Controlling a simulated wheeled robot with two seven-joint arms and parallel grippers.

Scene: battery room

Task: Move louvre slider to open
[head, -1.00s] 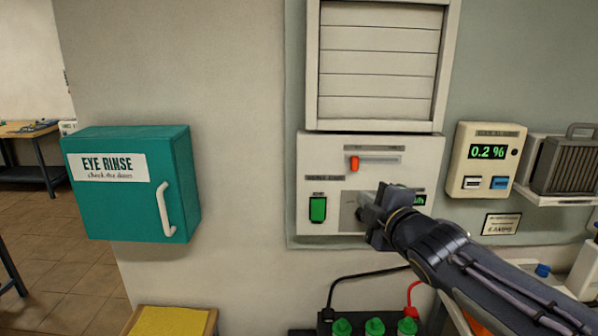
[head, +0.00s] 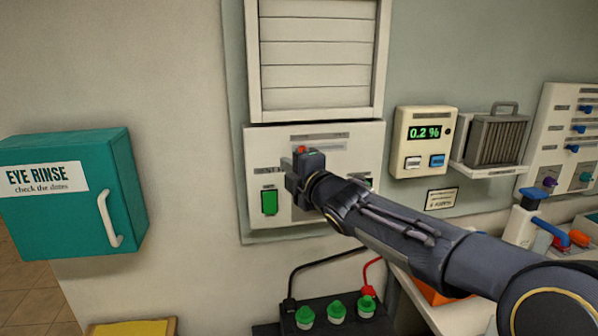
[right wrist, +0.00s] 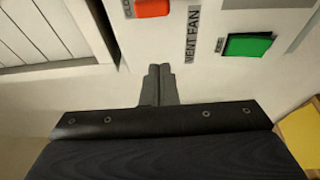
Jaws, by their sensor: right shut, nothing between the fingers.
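The louvre slider's orange-red knob (head: 301,149) shows just above my right gripper on the white control panel (head: 366,137). It sits at the left part of its slot, which the gripper partly hides. The knob also shows at the top edge of the right wrist view (right wrist: 152,8). My right gripper (head: 287,164) is shut and empty, its fingers close to the panel and just left of and below the knob. In the right wrist view the fingertips (right wrist: 159,72) are together, apart from the knob. The louvre (head: 315,62) above has its slats lying flat. My left gripper is out of view.
A green switch (head: 269,202) is just below the gripper; it also shows in the right wrist view (right wrist: 248,46). A meter reading 0.2 % (head: 424,140) is to the right. A teal eye rinse cabinet (head: 70,195) hangs at left. Green-capped battery terminals (head: 335,311) are below.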

